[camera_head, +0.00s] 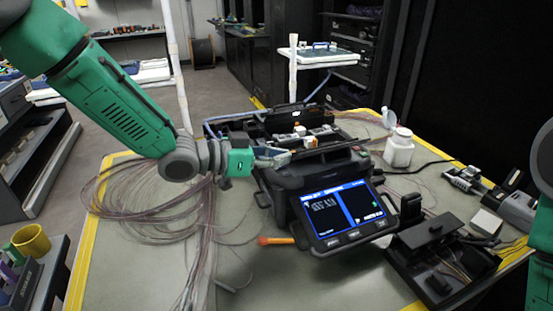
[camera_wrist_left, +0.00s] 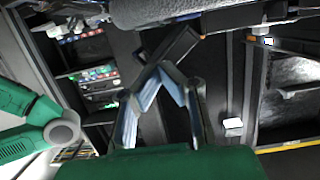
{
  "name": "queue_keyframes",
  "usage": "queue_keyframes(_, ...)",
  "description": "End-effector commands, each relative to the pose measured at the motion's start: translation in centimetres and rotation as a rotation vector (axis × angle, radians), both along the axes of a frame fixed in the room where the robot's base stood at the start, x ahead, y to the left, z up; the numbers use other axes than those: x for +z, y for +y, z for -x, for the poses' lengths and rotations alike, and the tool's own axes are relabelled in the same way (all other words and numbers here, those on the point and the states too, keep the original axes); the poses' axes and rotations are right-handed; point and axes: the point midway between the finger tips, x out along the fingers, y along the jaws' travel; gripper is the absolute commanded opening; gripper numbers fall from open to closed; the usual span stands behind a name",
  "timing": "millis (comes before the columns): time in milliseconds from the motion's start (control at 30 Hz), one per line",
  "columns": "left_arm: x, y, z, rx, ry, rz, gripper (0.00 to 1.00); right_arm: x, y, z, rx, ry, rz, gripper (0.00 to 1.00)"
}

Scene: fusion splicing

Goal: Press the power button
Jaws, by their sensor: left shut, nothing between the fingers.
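The fusion splicer (camera_head: 290,182) is a dark box on the table, its lid raised at the back. Its lit blue screen (camera_head: 343,210) tilts toward me at the front. A row of small buttons (camera_head: 354,236) lies under the screen; I cannot tell which one is the power button. My left gripper (camera_head: 284,157) is at the splicer's upper left edge, above and behind the screen; I cannot tell if it touches. In the left wrist view its fingers (camera_wrist_left: 173,75) meet at the tips with nothing between them.
Coiled thin cables (camera_head: 150,205) lie left of the splicer. An orange-tipped tool (camera_head: 275,240) lies at its front left. A white bottle (camera_head: 399,149) stands at its right. A black open tray (camera_head: 440,245) is at front right.

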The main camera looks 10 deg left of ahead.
Motion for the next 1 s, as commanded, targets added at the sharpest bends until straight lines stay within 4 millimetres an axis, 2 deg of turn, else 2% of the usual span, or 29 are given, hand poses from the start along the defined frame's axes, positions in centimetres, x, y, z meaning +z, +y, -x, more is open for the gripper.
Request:
queue_keyframes(33,0.5,1.7,0.8,0.01,0.002,0.002,0.0,0.2,0.0,0.0,0.0,-0.001,0.0,0.0)
queue_keyframes(100,0.9,3.0,1.7,0.011,0.0,0.003,0.0,0.3,0.0,0.0,0.0,0.0,0.0,0.0)
queue_keyframes(200,1.5,4.7,2.9,0.009,-0.002,0.002,0.0,0.5,0.0,0.0,0.0,0.0,0.0,0.0)
queue_keyframes(400,2.3,6.7,4.5,0.007,-0.004,-0.003,0.0,0.8,0.0,0.0,0.0,0.0,0.0,0.0)
queue_keyframes(633,2.4,8.0,5.1,0.007,-0.004,0.002,0.0,0.9,0.0,0.0,-0.001,0.0,0.0,0.0)
queue_keyframes(1000,2.5,8.0,5.1,0.007,-0.004,0.003,0.0,0.9,0.0,0.0,0.0,0.0,0.0,0.0)
